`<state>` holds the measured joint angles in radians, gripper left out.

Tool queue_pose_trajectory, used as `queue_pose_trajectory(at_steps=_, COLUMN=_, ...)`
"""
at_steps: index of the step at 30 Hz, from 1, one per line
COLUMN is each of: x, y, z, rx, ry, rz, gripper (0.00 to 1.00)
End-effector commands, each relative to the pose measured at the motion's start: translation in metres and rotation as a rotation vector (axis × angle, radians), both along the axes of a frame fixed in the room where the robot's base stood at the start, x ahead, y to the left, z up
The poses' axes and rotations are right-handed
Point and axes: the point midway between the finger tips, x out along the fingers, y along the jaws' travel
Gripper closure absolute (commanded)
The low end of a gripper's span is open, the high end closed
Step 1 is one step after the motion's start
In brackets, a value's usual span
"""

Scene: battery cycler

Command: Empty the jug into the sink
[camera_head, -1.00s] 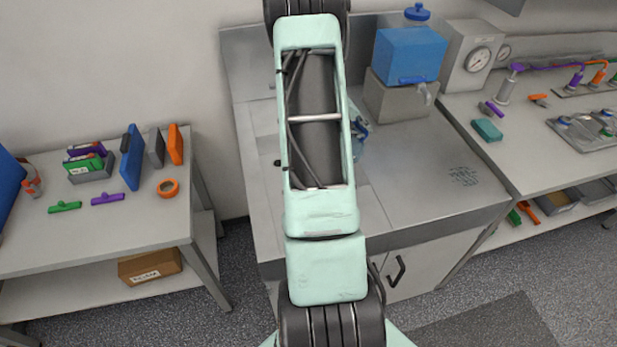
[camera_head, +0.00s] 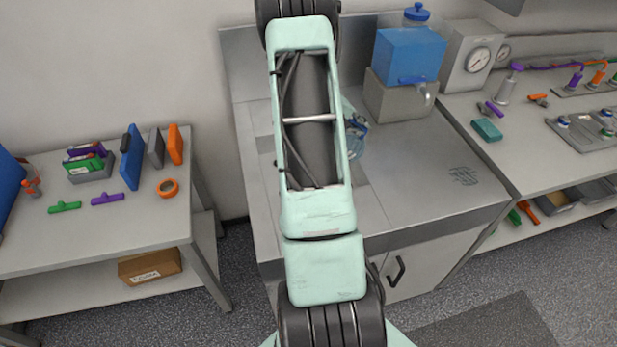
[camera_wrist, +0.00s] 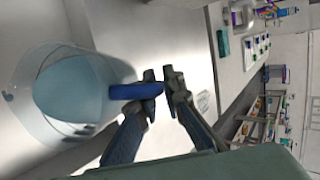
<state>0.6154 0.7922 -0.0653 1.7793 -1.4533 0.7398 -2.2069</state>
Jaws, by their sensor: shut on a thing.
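The jug (camera_head: 357,138) is a clear vessel with a blue handle. It shows partly behind my arm in the head view, over the sink counter. In the wrist view the jug (camera_wrist: 70,88) fills the left side, with pale blue liquid seen through its wall. My gripper (camera_wrist: 160,82) is shut on the jug's blue handle (camera_wrist: 135,91). In the head view my arm hides the gripper and much of the sink (camera_head: 368,207). I cannot tell how far the jug is tilted.
A blue dispenser (camera_head: 408,55) stands on a grey block (camera_head: 398,98) at the back of the counter. A gauge box (camera_head: 466,62) is beside it. A side table (camera_head: 120,232) with small items is at left; a workbench (camera_head: 545,155) is at right.

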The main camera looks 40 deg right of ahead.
Motion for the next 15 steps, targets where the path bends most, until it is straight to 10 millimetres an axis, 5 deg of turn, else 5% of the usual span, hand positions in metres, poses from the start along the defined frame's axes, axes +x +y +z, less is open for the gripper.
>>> queue_pose_trajectory(at_steps=15, x=0.0018, y=0.0008, z=0.0047, rx=-0.023, ry=0.02, rz=0.002, gripper=1.0)
